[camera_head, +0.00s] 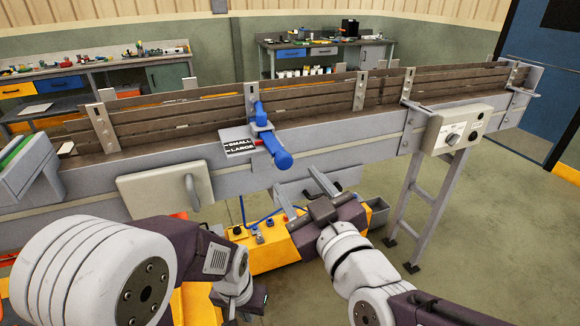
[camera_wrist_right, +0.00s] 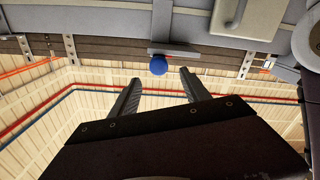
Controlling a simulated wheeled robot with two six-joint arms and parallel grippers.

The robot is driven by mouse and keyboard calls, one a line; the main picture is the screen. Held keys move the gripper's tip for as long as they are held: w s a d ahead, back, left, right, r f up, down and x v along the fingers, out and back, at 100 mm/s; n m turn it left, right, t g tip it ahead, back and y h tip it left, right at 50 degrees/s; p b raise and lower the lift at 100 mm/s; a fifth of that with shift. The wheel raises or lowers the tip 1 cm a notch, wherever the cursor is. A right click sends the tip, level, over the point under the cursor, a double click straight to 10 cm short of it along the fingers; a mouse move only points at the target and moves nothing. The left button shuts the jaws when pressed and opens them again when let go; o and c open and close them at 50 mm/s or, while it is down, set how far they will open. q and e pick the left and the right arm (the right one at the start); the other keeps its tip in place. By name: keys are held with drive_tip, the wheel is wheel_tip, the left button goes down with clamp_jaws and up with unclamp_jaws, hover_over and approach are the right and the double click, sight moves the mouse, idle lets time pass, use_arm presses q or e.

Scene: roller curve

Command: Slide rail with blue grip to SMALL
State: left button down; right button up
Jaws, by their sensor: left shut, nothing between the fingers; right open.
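The blue grip (camera_head: 276,152) is a thick rounded handle on a bracket at the conveyor's near side, pointing toward me. A plate (camera_head: 240,142) left of it reads SMALL on its far line and LARGE on its near line; I cannot tell which line the grip marks. The rail (camera_head: 180,114) is a brown slatted guide above the belt. My right gripper (camera_head: 304,190) is open and empty, below and right of the grip, apart from it. In the right wrist view the grip's round end (camera_wrist_right: 158,66) shows ahead, between the open fingertips (camera_wrist_right: 159,78). My left gripper (camera_head: 246,300) is shut and empty, low in front.
A grey panel with a handle (camera_head: 150,191) is on the conveyor's front, left of the grip. A control box with a knob (camera_head: 462,130) is at right. A yellow unit (camera_head: 272,250) stands under the conveyor. Open floor (camera_head: 490,240) lies at right.

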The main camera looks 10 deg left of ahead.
sight(286, 165)
drive_tip(key=x, duration=0.8)
drive_tip(key=shift+w+a, duration=0.15)
drive_tip(key=shift+w, duration=0.2)
clamp_jaws()
drive_tip(key=shift+f, duration=0.1)
idle(0.8)
